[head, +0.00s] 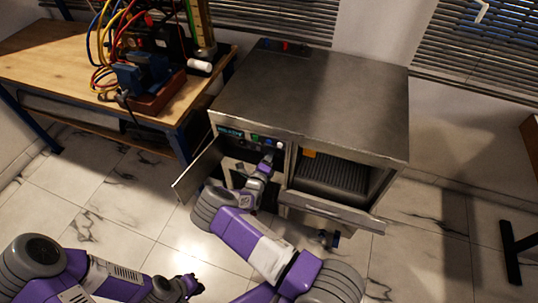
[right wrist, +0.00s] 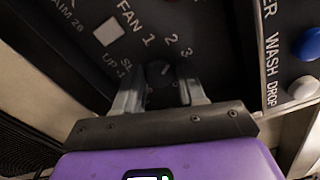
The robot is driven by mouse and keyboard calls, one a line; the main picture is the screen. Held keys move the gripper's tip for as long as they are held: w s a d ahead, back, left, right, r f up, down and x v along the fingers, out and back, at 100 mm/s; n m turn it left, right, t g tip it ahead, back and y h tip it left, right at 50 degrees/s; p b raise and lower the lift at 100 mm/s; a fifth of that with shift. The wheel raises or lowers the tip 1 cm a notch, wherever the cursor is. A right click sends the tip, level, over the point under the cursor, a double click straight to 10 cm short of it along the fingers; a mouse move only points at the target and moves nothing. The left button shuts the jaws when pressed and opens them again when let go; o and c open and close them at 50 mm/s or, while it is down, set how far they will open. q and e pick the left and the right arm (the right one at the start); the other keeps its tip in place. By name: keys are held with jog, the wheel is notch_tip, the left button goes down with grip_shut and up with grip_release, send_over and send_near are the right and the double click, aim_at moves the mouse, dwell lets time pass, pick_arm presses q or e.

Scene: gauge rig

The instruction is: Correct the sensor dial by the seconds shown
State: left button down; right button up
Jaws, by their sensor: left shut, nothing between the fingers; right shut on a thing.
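A dark round dial (right wrist: 160,76) with a pale pointer mark sits on the black panel (right wrist: 75,45) in the right wrist view. The numbers 1, 2 and 3 are printed beside it, near the word FAN. My right gripper (right wrist: 160,92) is shut on this dial, one finger on each side. In the head view my right gripper (head: 266,163) reaches the front panel of the metal cabinet (head: 325,90), and the dial is too small to make out there. My left gripper (head: 190,285) is shut and empty, low over the floor. I cannot read a seconds value.
The cabinet's left door (head: 198,170) stands open beside my right arm. An open bay (head: 335,172) with a lowered flap is at right. A blue button (right wrist: 307,44) and a white button (right wrist: 303,87) sit near the dial. A cluttered wooden workbench (head: 50,55) stands at left.

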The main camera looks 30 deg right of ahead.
jog(key=shift+f+n, duration=0.1)
jog(key=shift+n, duration=0.7)
jog(key=shift+s, duration=0.1)
jog(key=o, duration=1)
jog(key=p+v, duration=0.2)
jog(key=v, duration=0.5)
jog(key=shift+s+a, duration=0.15)
